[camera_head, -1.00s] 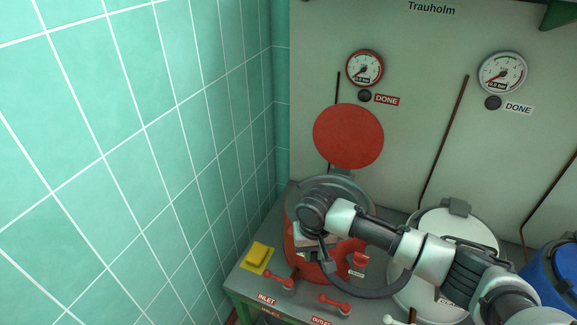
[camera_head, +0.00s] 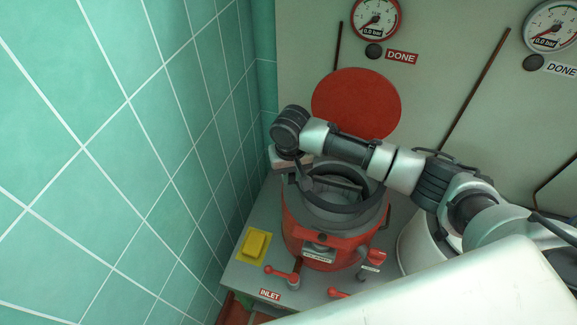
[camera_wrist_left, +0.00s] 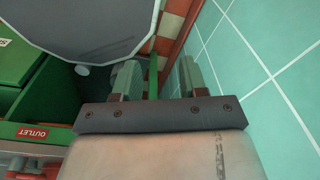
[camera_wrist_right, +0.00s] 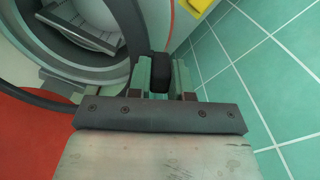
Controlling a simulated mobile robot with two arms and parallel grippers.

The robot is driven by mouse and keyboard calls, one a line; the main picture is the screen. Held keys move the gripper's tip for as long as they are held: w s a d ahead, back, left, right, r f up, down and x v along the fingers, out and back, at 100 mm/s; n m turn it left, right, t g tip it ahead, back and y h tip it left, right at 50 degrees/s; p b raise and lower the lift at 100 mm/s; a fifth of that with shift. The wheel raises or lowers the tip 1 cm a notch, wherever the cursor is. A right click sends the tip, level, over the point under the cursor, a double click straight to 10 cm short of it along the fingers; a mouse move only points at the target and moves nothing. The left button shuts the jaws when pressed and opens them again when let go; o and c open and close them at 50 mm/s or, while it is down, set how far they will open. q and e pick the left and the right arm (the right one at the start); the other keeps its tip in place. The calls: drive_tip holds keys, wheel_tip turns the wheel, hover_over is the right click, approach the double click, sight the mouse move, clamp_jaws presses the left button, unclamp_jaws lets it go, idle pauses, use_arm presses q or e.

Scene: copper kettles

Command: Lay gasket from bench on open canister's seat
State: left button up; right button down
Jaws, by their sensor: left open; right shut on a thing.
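The red open canister (camera_head: 300,228) stands on the bench with its grey round mouth facing up and its red lid (camera_head: 356,103) raised behind. My right gripper (camera_head: 301,172) is at the left side of the mouth, partly hidden by its own wrist. It is shut on the black grip block (camera_wrist_right: 160,72) of the dark gasket ring (camera_head: 345,209). The ring shows over the mouth; whether it touches the seat I cannot tell. The right wrist view shows the canister mouth at the upper left. My left gripper (camera_wrist_left: 162,82) is open and empty, low beside the bench, outside the head view.
A yellow block (camera_head: 256,244) lies on the bench's left corner. Red valve handles (camera_head: 283,274) and an INLET label line the front edge. A white canister (camera_head: 418,238) stands close on the right, partly hidden by my arm. The tiled wall is close on the left.

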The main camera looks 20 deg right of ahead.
drive_tip(key=shift+w+f+b, duration=0.15)
drive_tip(key=shift+f+b, duration=0.6)
drive_tip(key=shift+f, duration=0.2)
drive_tip(key=f+b, duration=0.2)
drive_tip(key=shift+w+f+b, duration=0.2)
drive_tip(key=shift+w+b, duration=0.1)
drive_tip(key=shift+s+f+b, duration=0.15)
drive_tip(key=shift+f+b, duration=0.55)
drive_tip(key=shift+b, duration=0.15)
drive_tip(key=shift+f, duration=1.1)
use_arm(q)
wheel_tip(320, 180, down, 7)
drive_tip(key=w, duration=0.1)
drive_tip(key=shift+r, duration=0.15)
drive_tip(key=shift+w, duration=0.35)
drive_tip(key=shift+r+p, duration=0.4)
drive_tip(key=shift+r, duration=0.25)
